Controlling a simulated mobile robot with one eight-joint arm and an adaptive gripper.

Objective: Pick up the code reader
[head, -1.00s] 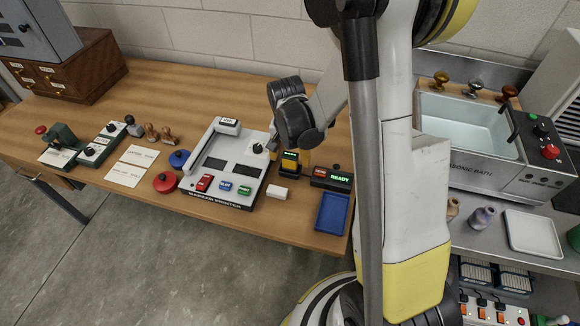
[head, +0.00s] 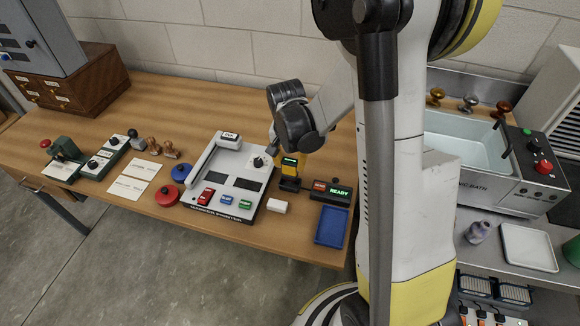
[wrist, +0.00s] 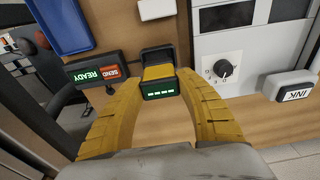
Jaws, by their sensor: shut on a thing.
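The code reader (wrist: 160,90) is a small yellow and black device with a lit green display. In the wrist view it sits between the two yellow fingers of my gripper (wrist: 160,75), which is shut on it. In the head view the code reader (head: 289,163) shows just below my dark wrist, partly hidden by the fingers. A black stand (head: 290,184) is directly beneath it; I cannot tell whether the two still touch.
A READY/SEND box (head: 332,192) and a blue tray (head: 331,226) are close on the right. The marker printer (head: 222,208) is on the left, with a small white block (head: 277,206) in front. The sink unit (head: 500,185) stands farther right.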

